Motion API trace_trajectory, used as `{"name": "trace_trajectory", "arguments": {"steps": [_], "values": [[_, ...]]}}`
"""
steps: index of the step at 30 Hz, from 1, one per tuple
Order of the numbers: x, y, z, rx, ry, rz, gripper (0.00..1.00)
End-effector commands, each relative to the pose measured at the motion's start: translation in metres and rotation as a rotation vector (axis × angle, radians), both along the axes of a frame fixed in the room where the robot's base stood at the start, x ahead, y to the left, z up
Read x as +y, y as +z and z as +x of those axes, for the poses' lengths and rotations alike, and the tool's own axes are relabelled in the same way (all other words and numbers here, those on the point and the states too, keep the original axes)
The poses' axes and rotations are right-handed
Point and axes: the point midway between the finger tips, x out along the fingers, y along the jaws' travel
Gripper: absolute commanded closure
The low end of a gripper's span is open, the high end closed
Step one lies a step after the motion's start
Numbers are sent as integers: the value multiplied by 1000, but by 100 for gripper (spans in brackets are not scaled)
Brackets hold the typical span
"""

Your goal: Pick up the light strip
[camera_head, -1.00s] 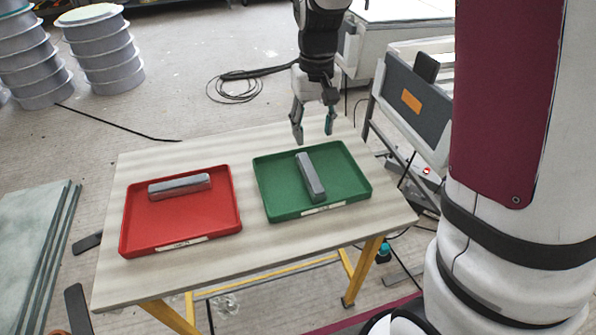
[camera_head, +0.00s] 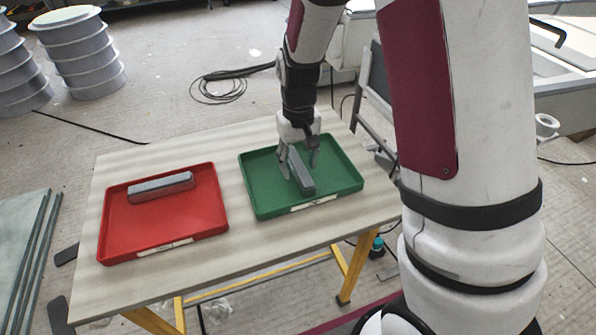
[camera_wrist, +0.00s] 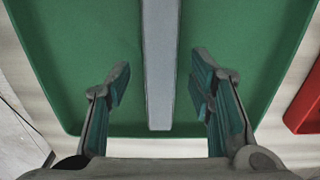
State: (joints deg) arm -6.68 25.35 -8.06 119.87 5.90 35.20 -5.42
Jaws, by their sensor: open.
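A grey strip (camera_head: 303,182) lies in the green tray (camera_head: 345,178), its upper end partly hidden by my gripper. In the wrist view the strip (camera_wrist: 160,40) looks light grey and runs lengthwise down the middle. My gripper (camera_head: 299,169) is low over the green tray, open and empty. In the wrist view its fingers (camera_wrist: 161,78) stand on either side of the strip, with a gap on both sides. A second grey strip (camera_head: 160,187) lies in the red tray (camera_head: 190,225), near its far edge, well left of my gripper.
Both trays have low rims and stand apart on a pale table (camera_head: 150,285) with yellow legs. Ribbed grey cylinders (camera_head: 85,55) stand on the floor at the back left. A black cable coil (camera_head: 222,87) lies behind the table.

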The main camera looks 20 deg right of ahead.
Motion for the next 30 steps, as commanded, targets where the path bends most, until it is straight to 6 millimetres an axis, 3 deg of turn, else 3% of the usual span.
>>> {"name": "trace_trajectory", "arguments": {"steps": [8,12,15,25,30], "values": [[0,-5,0,-1,0,0,52],[0,-5,0,-1,0,0,83],[0,-5,0,-1,0,0,100],[0,-4,0,-2,0,0,100],[0,6,1,-3,0,0,100]]}}
